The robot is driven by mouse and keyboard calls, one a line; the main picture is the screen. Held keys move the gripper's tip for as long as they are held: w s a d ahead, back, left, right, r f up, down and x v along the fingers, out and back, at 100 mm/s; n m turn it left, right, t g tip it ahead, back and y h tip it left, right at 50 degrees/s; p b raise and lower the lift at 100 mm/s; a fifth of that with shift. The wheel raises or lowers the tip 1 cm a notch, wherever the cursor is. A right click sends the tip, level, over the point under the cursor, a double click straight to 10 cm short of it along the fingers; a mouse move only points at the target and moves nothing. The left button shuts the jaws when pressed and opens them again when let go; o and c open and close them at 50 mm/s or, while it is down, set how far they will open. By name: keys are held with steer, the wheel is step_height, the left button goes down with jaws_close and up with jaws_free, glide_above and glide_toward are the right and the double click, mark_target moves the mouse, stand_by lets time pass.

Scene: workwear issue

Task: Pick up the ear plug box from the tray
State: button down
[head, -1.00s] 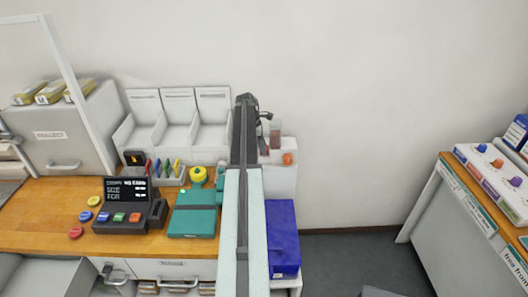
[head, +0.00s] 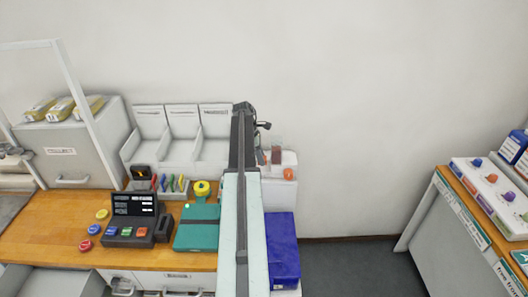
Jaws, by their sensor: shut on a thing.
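My arm reaches up the middle of the head view, and its dark end with my gripper (head: 262,126) is over the white unit at the right end of the counter. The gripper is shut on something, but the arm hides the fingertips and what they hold. I cannot pick out the ear plug box for certain. A small clear container with reddish contents (head: 276,153) stands on the white unit just right of the arm, apart from the gripper. The tray is not clearly visible, as the arm covers that part.
An orange ball-like item (head: 288,173) sits on the white unit, with a blue bin (head: 283,250) below. Left of the arm are a teal case (head: 197,229), a yellow tape roll (head: 201,188), a button console (head: 138,222) and white compartments (head: 178,150).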

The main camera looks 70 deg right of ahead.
steer(key=s+a, duration=0.1)
steer(key=a, duration=1.4)
